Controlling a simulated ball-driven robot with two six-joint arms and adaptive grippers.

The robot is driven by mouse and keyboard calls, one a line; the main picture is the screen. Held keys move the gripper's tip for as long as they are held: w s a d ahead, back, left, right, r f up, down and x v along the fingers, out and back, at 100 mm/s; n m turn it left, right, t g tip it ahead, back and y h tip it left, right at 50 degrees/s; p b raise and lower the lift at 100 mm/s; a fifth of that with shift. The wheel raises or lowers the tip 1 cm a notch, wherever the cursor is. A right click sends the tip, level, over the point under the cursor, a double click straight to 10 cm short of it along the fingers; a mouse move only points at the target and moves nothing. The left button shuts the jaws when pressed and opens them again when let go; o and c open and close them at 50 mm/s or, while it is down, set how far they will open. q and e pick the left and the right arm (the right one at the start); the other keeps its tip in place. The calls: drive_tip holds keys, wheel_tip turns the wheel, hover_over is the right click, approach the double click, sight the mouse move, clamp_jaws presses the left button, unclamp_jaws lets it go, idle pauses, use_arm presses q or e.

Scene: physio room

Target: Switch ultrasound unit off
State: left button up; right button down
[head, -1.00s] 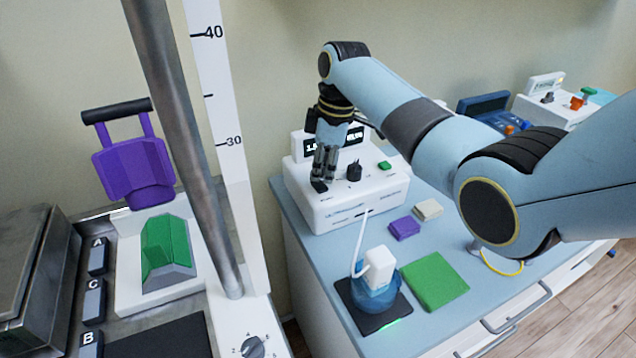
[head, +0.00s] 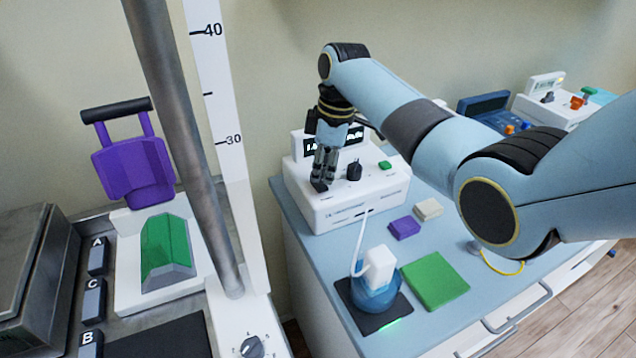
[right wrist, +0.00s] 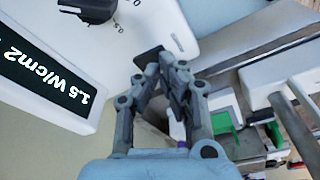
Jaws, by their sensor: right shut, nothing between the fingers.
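The ultrasound unit (head: 345,209) is a white box on the blue-topped cabinet, with a black knob (head: 354,171), a green button (head: 385,165) and a display behind. In the right wrist view the display (right wrist: 48,78) is lit and reads 1.5 W/cm2. My right gripper (head: 320,186) is shut and empty, pointing down at the left part of the unit's top. In the right wrist view its fingertips (right wrist: 172,64) are beside a black switch (right wrist: 148,57), partly hidden; I cannot tell whether they touch. My left gripper is not in view.
A blue and white bottle-like item (head: 374,295) stands on a dark pad in front of the unit. Purple (head: 404,228), cream (head: 428,209) and green (head: 435,281) blocks lie nearby. A metal post (head: 190,150) rises at the left. More devices stand at the back right.

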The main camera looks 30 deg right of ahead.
sight(323, 187)
drive_tip(key=shift+f+b, duration=0.45)
drive_tip(key=shift+f, duration=0.45)
idle(0.3)
wheel_tip(323, 187, up, 7)
drive_tip(key=p, duration=0.8)
drive_tip(key=shift+r, duration=0.1)
idle(0.3)
